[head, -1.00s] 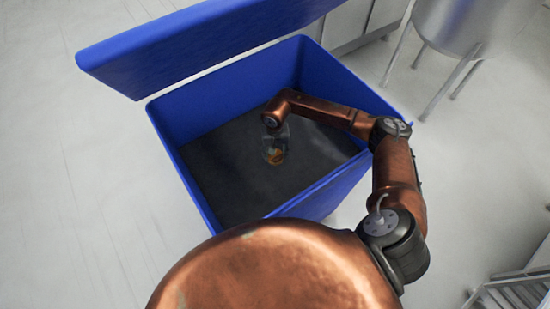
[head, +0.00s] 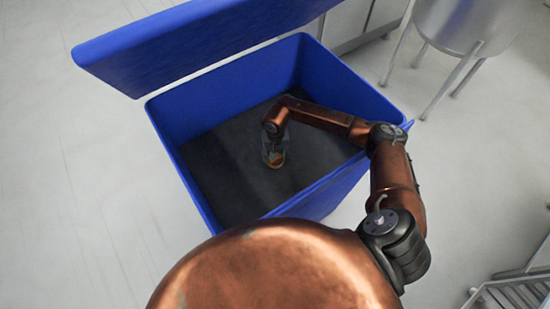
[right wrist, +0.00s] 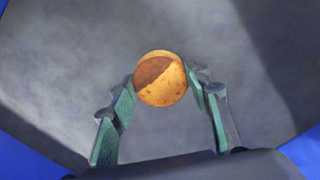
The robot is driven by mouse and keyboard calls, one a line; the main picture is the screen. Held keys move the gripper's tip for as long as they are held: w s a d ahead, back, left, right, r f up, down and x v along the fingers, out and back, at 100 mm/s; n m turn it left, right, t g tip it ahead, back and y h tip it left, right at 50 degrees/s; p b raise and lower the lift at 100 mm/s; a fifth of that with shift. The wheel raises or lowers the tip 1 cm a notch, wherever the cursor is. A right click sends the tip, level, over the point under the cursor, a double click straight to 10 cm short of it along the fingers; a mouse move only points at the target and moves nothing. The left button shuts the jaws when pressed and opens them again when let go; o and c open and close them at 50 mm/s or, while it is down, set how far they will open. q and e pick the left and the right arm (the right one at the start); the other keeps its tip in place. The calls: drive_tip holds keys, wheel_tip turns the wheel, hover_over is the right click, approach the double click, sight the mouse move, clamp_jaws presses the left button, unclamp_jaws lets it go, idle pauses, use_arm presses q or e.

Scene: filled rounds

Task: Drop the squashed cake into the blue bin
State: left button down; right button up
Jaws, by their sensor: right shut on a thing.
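The blue bin (head: 172,160) stands open on the floor in the head view, its lid (head: 200,42) tipped back. My right arm reaches over its near right rim, and my right gripper (head: 274,160) points down inside the bin's opening. In the right wrist view the gripper (right wrist: 160,88) is shut on the cake (right wrist: 160,78), a round golden-brown piece with a darker brown patch. The cake (head: 276,159) shows small and partly hidden between the fingers in the head view. The dark bin floor lies below it. My left gripper is out of view.
A metal vessel on legs (head: 465,25) stands at the upper right, beside a grey cabinet (head: 350,25). A metal rack (head: 510,292) is at the lower right. The pale floor left of the bin is clear. The bin's dark inside looks empty.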

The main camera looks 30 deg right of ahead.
drive_tip(key=o, duration=0.8)
drive_tip(key=shift+c, duration=0.2)
drive_tip(key=shift+r+p, duration=0.3)
drive_tip(key=shift+p, duration=0.1)
drive_tip(key=shift+w+r+p, duration=0.15)
drive_tip(key=shift+r+p, duration=0.3)
drive_tip(key=shift+r, duration=0.45)
wheel_tip(320, 180, up, 11)
drive_tip(key=b, duration=0.1)
